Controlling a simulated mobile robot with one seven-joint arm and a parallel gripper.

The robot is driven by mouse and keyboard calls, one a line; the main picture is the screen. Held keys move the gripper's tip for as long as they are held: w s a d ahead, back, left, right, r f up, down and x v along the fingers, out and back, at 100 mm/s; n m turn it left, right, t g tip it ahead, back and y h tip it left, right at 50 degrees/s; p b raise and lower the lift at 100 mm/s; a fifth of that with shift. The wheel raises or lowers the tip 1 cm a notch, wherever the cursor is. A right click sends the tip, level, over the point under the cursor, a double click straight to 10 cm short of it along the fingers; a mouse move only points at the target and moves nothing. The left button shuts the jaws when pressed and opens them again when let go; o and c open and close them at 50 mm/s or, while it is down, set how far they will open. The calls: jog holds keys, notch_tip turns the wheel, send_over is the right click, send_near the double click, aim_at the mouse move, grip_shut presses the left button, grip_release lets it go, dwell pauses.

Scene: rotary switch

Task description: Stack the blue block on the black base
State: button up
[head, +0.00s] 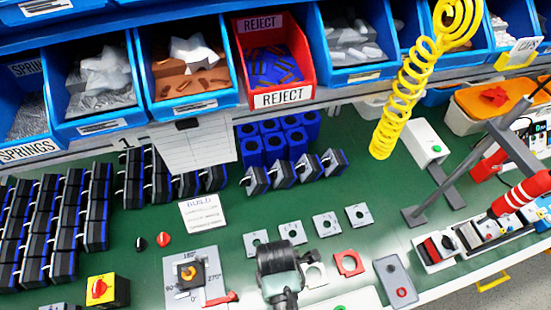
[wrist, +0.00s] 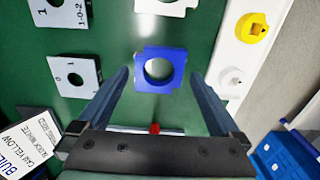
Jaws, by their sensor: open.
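Several tall blue blocks (head: 278,142) stand in rows at the back of the green table in the head view. A small black base (head: 190,273) with an orange-yellow centre sits on a grey plate marked with angles at the lower left. My gripper (wrist: 160,73) is open in the wrist view, with nothing held between its fingers. A flat blue piece with a round hole (wrist: 143,81) lies below, framed between the fingertips. In the head view the end of my arm is at the bottom middle, and its fingertips are not clear.
Grey plates (head: 325,225) and a red plate (head: 348,263) lie right of the angle plate. Black-and-blue switch units (head: 95,205) fill the left. A yellow coiled cord (head: 405,95) hangs at the right. Bins line the back.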

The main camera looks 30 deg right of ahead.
jog(key=shift+f, duration=0.75)
jog(key=shift+r, duration=0.1)
jog(key=c, duration=1.2)
